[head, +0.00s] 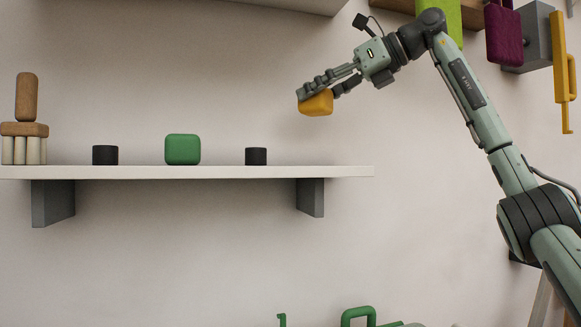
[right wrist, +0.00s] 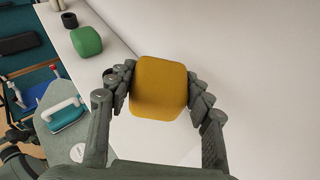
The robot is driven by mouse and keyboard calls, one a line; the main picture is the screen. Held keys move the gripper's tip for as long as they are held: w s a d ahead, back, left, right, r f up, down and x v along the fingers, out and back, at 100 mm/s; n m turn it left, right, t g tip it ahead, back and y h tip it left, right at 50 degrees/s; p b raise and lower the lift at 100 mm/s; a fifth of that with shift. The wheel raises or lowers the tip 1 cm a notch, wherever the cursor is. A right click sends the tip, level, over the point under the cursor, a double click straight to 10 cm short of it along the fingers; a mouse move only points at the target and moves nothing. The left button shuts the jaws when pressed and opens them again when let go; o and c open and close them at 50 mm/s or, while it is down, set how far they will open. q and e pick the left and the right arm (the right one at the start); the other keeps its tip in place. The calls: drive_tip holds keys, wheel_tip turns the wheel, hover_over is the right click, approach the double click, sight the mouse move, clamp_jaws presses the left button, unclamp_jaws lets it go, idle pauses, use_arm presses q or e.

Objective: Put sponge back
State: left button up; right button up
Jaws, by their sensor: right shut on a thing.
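A yellow-orange rounded block (head: 316,104), which looks like a sponge, is held in the air above the right end of the white wall shelf (head: 340,171). My right gripper (head: 322,91) is shut on it. In the right wrist view the yellow block (right wrist: 160,88) sits between the two fingers, one on each side. A green rounded block (head: 182,150) of similar shape stands on the shelf between two black cylinders; it also shows in the right wrist view (right wrist: 87,41). My left gripper is not in view.
The black cylinders (head: 105,155) (head: 256,157) flank the green block. Stacked wooden pieces (head: 26,97) stand at the shelf's left end. The shelf right of the right cylinder is bare. Purple (head: 503,36) and yellow (head: 559,60) things hang at the upper right.

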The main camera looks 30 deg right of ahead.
drive_tip(key=shift+w+f, duration=0.15)
drive_tip(key=shift+f, duration=0.15)
wheel_tip(320, 180, down, 5)
drive_tip(key=shift+d+f+b, duration=0.1)
drive_tip(key=shift+f+b, duration=0.05)
drive_tip(key=shift+b, duration=0.8)
use_arm(q)
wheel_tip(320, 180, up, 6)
drive_tip(key=b, duration=0.1)
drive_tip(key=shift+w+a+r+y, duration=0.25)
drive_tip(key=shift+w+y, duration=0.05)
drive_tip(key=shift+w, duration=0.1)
use_arm(e)
drive_tip(key=shift+f, duration=2)
drive_tip(key=shift+f, duration=0.2)
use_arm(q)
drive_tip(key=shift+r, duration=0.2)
use_arm(e)
drive_tip(key=o, duration=1)
drive_tip(key=shift+o, duration=0.2)
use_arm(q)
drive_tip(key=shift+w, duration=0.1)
use_arm(e)
drive_tip(key=shift+r, duration=0.15)
